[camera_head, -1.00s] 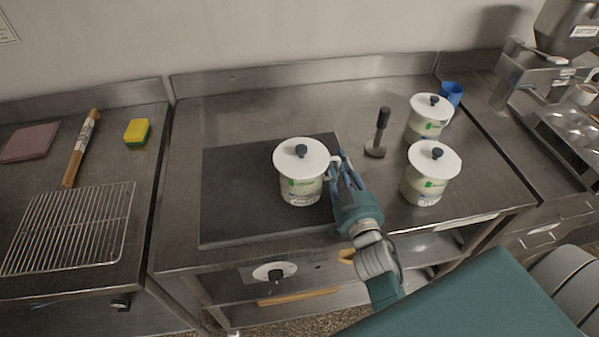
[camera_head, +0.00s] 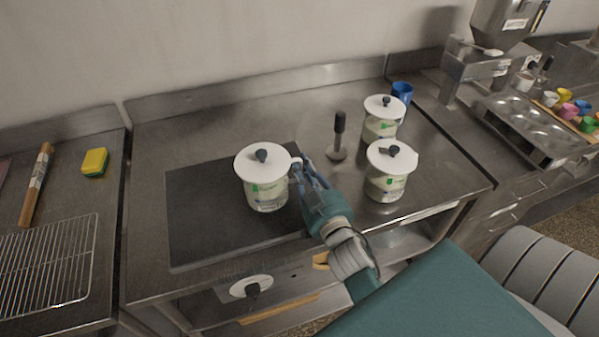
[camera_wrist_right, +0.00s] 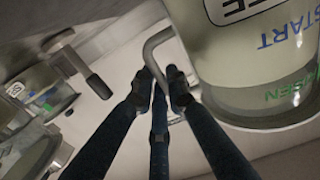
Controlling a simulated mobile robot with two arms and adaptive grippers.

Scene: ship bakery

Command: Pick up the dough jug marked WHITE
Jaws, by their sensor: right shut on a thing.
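A white jug with a flat white lid and dark knob (camera_head: 263,188) is at the dark mat on the steel counter. I cannot tell whether its base touches the mat. My right gripper (camera_head: 297,166) is at the jug's right side, shut on its handle. In the right wrist view the fingers (camera_wrist_right: 162,85) close around the thin pale handle (camera_wrist_right: 152,50), beside the jug body (camera_wrist_right: 255,60). The boxed mark on the jug is cut off there; "START" shows below it. Two similar jugs, front (camera_head: 387,180) and rear (camera_head: 380,125), stand to the right. My left gripper is not in view.
A dark-handled tool (camera_head: 339,135) stands between the jugs, with a blue cup (camera_head: 402,93) behind. The dark mat (camera_head: 200,225) has free room left of the held jug. A wire rack (camera_head: 45,265) and yellow sponge (camera_head: 95,161) lie on the left counter.

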